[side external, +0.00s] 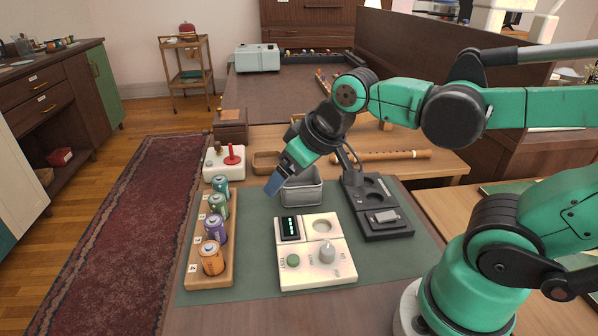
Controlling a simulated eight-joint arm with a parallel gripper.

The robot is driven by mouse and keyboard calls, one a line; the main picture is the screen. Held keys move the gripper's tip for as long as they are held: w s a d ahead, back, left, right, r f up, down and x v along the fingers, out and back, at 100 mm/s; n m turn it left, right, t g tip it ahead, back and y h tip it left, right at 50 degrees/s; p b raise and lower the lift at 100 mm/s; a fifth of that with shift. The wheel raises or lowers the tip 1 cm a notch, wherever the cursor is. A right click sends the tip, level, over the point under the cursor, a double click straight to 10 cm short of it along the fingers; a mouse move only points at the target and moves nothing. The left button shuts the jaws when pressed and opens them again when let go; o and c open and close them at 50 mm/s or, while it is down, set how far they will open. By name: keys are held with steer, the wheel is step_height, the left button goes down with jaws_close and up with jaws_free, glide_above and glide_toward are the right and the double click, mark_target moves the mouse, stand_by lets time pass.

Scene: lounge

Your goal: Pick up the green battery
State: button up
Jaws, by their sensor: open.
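A wooden rack (232,268) stands at the left of the green mat, holding a row of upright batteries. The green battery (217,204) is second from the far end. A teal battery (220,185) is behind it; a purple one (215,229) and an orange one (211,260) are in front of it. My gripper (274,184) is open, tilted down and to the left, in the air to the right of the green battery and apart from it. The gap between its fingers is hard to see from this side. Nothing shows in its grip.
A cream tester (337,267) with a dial and green button sits right of the rack. A grey metal bin (302,192) is just behind my gripper. A black device (383,226) lies to the right. A white box with a red lever (232,158) stands behind the rack.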

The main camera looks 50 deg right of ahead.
steer(key=w+a+n+g, duration=0.1)
steer(key=w+n+g, duration=0.15)
steer(key=w, duration=0.55)
steer(key=n+g, duration=0.2)
steer(key=g, duration=0.1)
glide_above(217, 198)
steer(key=shift+m+t, duration=0.25)
steer(key=f, duration=0.5)
steer(key=shift+s+d+f, duration=0.1)
steer(key=shift+s+d, duration=0.1)
steer(key=shift+s, duration=0.2)
steer(key=shift+w+a+f, duration=0.1)
steer(key=shift+w+f, duration=0.1)
steer(key=shift+f, duration=0.4)
steer(key=f, duration=0.5)
steer(key=shift+w+a, duration=0.1)
steer(key=shift+w, duration=0.2)
jaws_close()
